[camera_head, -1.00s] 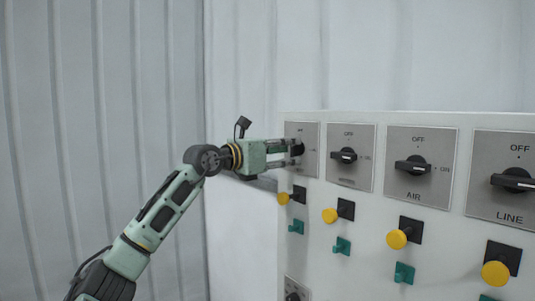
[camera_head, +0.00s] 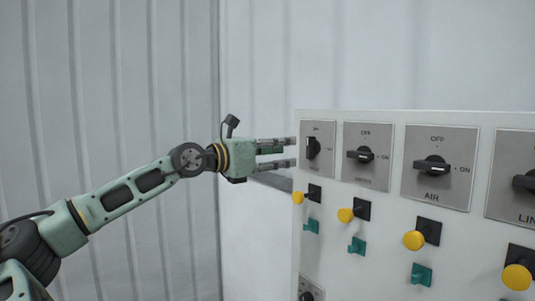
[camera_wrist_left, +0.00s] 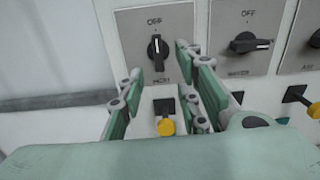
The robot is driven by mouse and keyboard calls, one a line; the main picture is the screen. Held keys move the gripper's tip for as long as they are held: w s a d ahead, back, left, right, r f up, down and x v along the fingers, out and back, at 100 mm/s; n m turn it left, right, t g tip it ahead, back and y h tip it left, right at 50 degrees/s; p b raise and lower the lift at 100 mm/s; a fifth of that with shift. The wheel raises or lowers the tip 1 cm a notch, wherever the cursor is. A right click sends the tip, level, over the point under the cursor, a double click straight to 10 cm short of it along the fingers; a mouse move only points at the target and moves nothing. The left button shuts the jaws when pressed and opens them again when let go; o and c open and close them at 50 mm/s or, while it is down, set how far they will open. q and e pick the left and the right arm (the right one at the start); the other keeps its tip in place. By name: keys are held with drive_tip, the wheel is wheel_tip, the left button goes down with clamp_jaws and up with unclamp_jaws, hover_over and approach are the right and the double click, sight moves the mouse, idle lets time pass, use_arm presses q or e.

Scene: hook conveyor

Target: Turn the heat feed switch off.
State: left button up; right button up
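The leftmost switch (camera_head: 313,147) on the panel has a black knob that stands upright, and its small label is blurred in the head view. In the left wrist view the same knob (camera_wrist_left: 157,52) is upright, with its white mark at the top towards the word OFF. My left gripper (camera_head: 294,152) is open and empty, just to the left of this switch. Its fingertips are apart from the knob. In the wrist view its two fingers (camera_wrist_left: 160,72) spread to either side of the knob. My right gripper is not in view.
To the right, the second switch (camera_head: 364,155) and the AIR switch (camera_head: 432,165) have level knobs pointing to ON. A LINE switch (camera_head: 524,182) is partly cut off. Yellow knobs (camera_head: 346,215) and green levers (camera_head: 357,245) stick out below. Left of the panel is free room.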

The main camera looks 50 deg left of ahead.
use_arm(q)
drive_tip(key=shift+s+a, duration=0.15)
drive_tip(key=shift+s, duration=0.75)
drive_tip(key=shift+s+a, duration=0.15)
drive_tip(key=shift+s, duration=0.75)
